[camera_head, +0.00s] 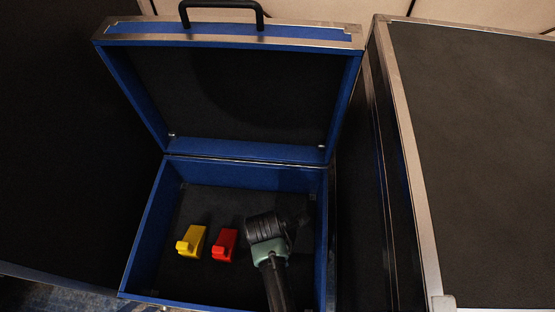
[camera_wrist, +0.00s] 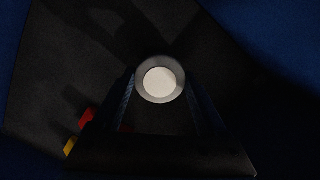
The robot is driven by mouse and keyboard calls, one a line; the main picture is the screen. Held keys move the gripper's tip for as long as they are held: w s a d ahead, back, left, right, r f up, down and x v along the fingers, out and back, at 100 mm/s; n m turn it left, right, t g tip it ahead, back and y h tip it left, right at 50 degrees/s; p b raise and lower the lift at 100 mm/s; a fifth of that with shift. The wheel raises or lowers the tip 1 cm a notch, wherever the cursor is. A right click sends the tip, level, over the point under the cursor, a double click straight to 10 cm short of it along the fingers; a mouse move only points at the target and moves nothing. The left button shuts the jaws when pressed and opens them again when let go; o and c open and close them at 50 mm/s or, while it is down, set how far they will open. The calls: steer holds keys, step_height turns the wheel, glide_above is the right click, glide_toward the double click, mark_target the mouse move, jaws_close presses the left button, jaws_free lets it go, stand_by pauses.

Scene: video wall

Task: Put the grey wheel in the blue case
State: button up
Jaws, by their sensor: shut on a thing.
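The blue case (camera_head: 146,232) stands open with its lid raised at the back; its inside is dark. The grey wheel (camera_wrist: 160,79), a grey ring around a pale disc, sits between the fingertips of my gripper (camera_wrist: 158,90) in the wrist view. My gripper is shut on it. In the head view my gripper (camera_head: 292,222) is over the right part of the case's inside, and the wheel is hidden or too dark to make out there. I cannot tell whether the wheel touches the case floor.
A yellow piece (camera_head: 191,241) and a red piece (camera_head: 225,244) lie on the case floor left of my gripper. The raised lid (camera_head: 240,95) closes off the back. A large dark case with metal edges (camera_head: 480,150) stands to the right.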

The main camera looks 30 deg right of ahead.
steer(key=shift+f, duration=0.7)
steer(key=shift+r, duration=0.1)
steer(key=o, duration=1.4)
step_height(320, 180, up, 12)
steer(key=a+p, duration=0.1)
steer(key=p, duration=0.7)
steer(key=shift+a, duration=0.2)
